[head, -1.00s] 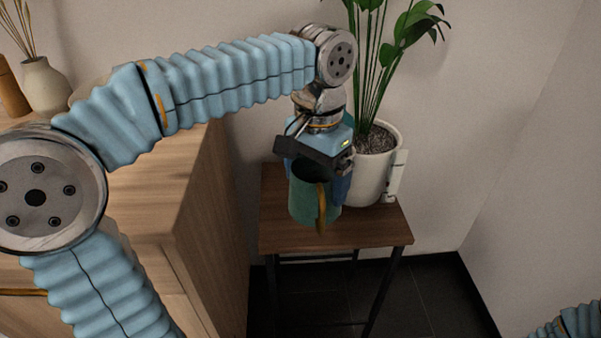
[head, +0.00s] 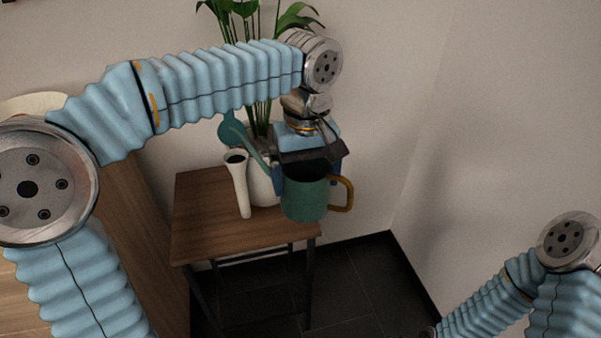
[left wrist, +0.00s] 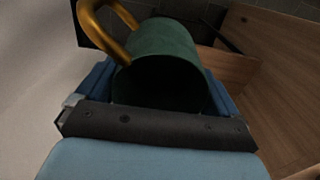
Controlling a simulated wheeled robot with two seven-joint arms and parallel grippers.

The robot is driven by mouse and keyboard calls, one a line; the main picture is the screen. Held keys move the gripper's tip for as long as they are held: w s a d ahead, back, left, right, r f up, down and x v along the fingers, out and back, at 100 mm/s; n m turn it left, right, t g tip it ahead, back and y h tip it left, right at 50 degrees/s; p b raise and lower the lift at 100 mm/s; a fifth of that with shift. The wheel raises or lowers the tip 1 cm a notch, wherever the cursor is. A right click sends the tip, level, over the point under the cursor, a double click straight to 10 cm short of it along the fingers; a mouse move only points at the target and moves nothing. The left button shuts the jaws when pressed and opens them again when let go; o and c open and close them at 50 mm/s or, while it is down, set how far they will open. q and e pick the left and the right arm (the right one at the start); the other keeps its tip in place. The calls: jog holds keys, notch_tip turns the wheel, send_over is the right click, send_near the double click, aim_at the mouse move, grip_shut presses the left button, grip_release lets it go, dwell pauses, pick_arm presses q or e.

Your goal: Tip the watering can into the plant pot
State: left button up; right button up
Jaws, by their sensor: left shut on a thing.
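The green watering can (head: 305,202) has an ochre handle on its right and a long spout rising to the left, ending in a wide rose (head: 232,130). My left gripper (head: 308,178) is shut on the can's body, which looks about upright. In the left wrist view the can (left wrist: 165,80) sits between the fingers, its handle at upper left. The white plant pot (head: 262,190) stands on the small table, largely hidden behind the can and spout. My right gripper is out of view.
A white tapered tube with a dark mouth (head: 241,190) stands beside the pot, below the rose. The small wooden table (head: 205,225) is bare at its front left. A wooden cabinet (head: 140,235) is at left. Tall green leaves (head: 298,18) rise behind my left arm.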

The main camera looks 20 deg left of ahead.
pick_arm(q)
jog(key=shift+f+b, duration=0.35)
jog(key=shift+f, duration=0.4)
jog(key=shift+f+b, duration=1)
jog(key=shift+b, duration=0.05)
jog(key=shift+r, duration=0.3)
jog(key=shift+d+r+h+p, duration=0.15)
jog(key=shift+r+h+p, duration=0.15)
jog(key=shift+r+h, duration=0.3)
jog(key=shift+d+r+g+h+p, duration=0.15)
jog(key=shift+r+g+h+p, duration=0.15)
jog(key=shift+r+h+p, duration=0.5)
jog(key=shift+r, duration=0.25)
jog(key=shift+r+p, duration=0.35)
jog(key=shift+r, duration=0.05)
jog(key=shift+s, duration=0.1)
